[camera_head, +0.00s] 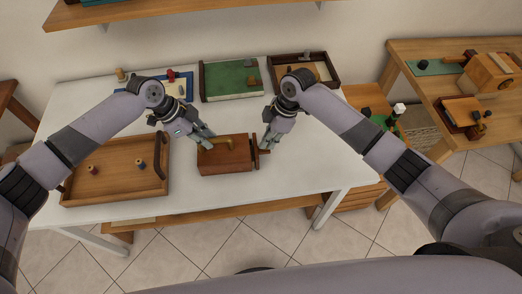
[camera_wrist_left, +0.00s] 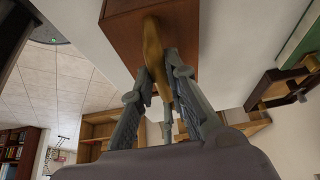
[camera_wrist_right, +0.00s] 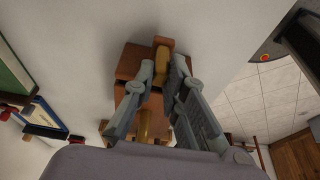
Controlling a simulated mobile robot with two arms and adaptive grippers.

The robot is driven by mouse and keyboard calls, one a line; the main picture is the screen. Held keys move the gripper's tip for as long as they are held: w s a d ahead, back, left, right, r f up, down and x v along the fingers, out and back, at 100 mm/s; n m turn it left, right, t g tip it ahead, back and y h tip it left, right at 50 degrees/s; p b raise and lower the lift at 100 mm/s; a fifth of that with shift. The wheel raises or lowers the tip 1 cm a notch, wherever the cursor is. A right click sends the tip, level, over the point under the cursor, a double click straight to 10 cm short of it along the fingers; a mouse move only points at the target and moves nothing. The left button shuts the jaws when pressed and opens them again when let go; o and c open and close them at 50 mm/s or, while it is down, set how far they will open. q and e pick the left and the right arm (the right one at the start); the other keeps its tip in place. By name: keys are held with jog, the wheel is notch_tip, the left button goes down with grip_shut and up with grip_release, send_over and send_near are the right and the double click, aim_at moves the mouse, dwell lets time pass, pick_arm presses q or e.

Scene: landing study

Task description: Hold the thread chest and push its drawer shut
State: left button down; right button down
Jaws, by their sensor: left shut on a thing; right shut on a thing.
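The thread chest (camera_head: 224,162) is a reddish-brown wooden box on the white table, with a brass handle along its top. My left gripper (camera_head: 208,142) is shut on this brass handle (camera_wrist_left: 153,48), which shows between its fingers in the left wrist view. The drawer (camera_head: 254,146) is at the chest's right end and appears to stand out a little. My right gripper (camera_head: 267,146) is at that end, shut on the drawer's handle (camera_wrist_right: 162,64). The fingers partly hide the drawer, so its exact gap is hard to tell.
A wooden tray (camera_head: 116,194) with small spools stands left of the chest. A green board (camera_head: 229,82), a blue-edged tray (camera_head: 186,79) and a dark-framed tray (camera_head: 331,77) line the back. The white table (camera_head: 296,180) is clear right of the chest.

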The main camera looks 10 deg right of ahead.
jog(key=shift+a+r, duration=0.1)
jog(key=shift+a, duration=0.45)
jog(key=c, duration=1.5)
grip_release()
jog(key=shift+c, duration=0.2)
jog(key=shift+d, duration=0.1)
jog(key=v, duration=1.2)
